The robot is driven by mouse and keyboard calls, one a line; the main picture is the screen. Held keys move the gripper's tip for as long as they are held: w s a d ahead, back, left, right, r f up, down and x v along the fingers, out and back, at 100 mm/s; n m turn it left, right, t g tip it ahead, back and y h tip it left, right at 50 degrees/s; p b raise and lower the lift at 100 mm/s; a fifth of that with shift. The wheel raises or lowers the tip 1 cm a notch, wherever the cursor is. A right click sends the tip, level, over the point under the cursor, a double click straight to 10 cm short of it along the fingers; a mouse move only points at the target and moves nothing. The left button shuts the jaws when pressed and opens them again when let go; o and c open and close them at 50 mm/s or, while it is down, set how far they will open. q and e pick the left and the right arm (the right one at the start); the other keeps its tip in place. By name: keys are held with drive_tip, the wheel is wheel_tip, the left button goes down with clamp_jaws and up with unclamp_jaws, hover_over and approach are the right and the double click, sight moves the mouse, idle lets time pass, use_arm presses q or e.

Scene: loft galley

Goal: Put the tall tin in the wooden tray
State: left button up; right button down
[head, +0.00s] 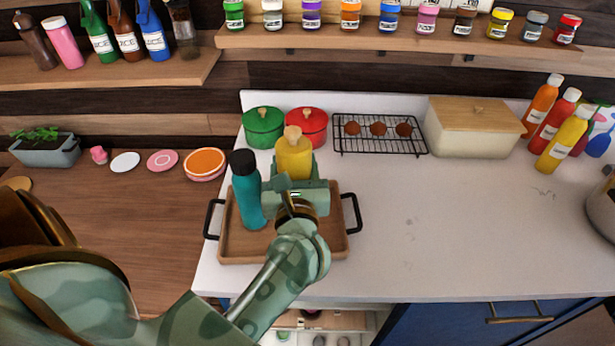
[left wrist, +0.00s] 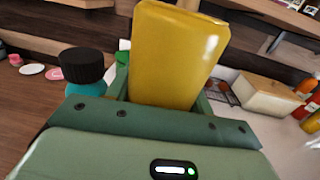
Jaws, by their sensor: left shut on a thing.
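The tall tin (head: 294,160) is yellow with a pale wooden knob on top. It is at the back of the wooden tray (head: 235,255), which has black side handles. My left gripper (head: 294,182) is shut on the tin, and the left wrist view shows the yellow tin (left wrist: 178,55) between its fingers. The tin's base is hidden behind my gripper, so I cannot tell whether it touches the tray. The tin looks roughly upright in the head view. My right gripper is not in view.
A teal bottle (head: 246,192) with a black cap stands in the tray's left part, close to the tin. Green (head: 263,128) and red (head: 308,125) pots stand behind, beside a black rack (head: 378,146) and a bread box (head: 472,130). The counter right of the tray is clear.

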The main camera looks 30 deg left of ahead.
use_arm(q)
drive_tip(key=w+f+b, duration=0.2)
drive_tip(key=w+f, duration=0.5)
drive_tip(key=f, duration=0.3)
drive_tip(key=shift+a+b, duration=0.3)
drive_tip(key=shift+a, duration=0.05)
drive_tip(key=shift+f, duration=0.1)
drive_tip(key=o, duration=1.4)
